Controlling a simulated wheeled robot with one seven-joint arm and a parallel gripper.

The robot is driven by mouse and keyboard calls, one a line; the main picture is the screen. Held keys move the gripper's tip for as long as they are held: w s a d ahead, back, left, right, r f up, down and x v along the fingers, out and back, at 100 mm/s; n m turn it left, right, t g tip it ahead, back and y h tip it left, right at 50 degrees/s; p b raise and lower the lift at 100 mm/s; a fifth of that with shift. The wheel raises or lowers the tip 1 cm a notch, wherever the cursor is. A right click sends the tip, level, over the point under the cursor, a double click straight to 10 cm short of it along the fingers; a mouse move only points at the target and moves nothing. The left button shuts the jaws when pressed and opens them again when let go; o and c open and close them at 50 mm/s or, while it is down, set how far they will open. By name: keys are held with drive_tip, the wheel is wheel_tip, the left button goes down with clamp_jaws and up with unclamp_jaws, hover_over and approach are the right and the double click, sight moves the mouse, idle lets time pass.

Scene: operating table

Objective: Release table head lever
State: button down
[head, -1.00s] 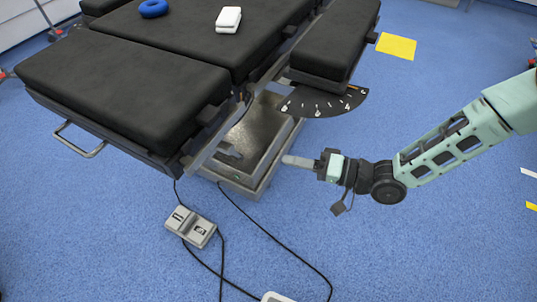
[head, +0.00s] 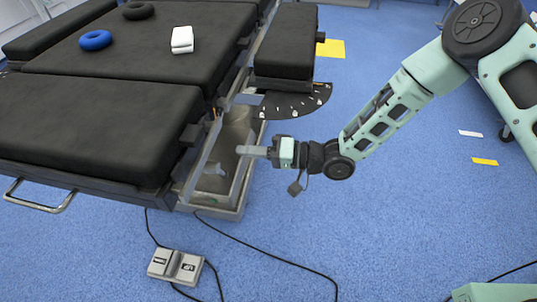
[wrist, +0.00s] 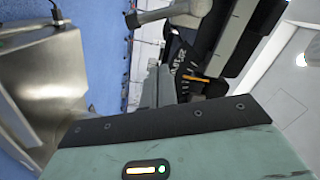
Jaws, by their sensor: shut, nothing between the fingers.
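The operating table's black-padded end section (head: 95,125) fills the left of the head view, with a metal loop handle (head: 38,208) at its near end. A grey lever-like part (head: 213,169) shows below the table's side edge, over the base. In the wrist view a metal lever with a rounded end (wrist: 170,14) crosses the top; I cannot tell if it is the same part. My gripper (head: 240,150) is shut and empty, pointing left beside the table's side, over the base. Its fingers (wrist: 157,88) show in the wrist view, apart from the metal lever.
A padded arm board (head: 286,42) with a dark marked plate (head: 297,102) sticks out above my gripper. The metal base (head: 232,200) lies below. A foot pedal (head: 175,266) and cables lie on the blue floor. Open floor lies to the right.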

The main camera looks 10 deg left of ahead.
sight(215, 171)
drive_tip(key=shift+s+a+f+b, duration=0.1)
drive_tip(key=shift+s+a+f, duration=0.25)
drive_tip(key=shift+s, duration=0.25)
drive_tip(key=shift+s+a+f+b, duration=0.15)
drive_tip(key=shift+s+a+f, duration=0.05)
drive_tip(key=shift+s+a, duration=0.35)
drive_tip(key=shift+s+a+f+b, duration=0.1)
drive_tip(key=shift+s+a+f, duration=0.25)
drive_tip(key=shift+s, duration=0.25)
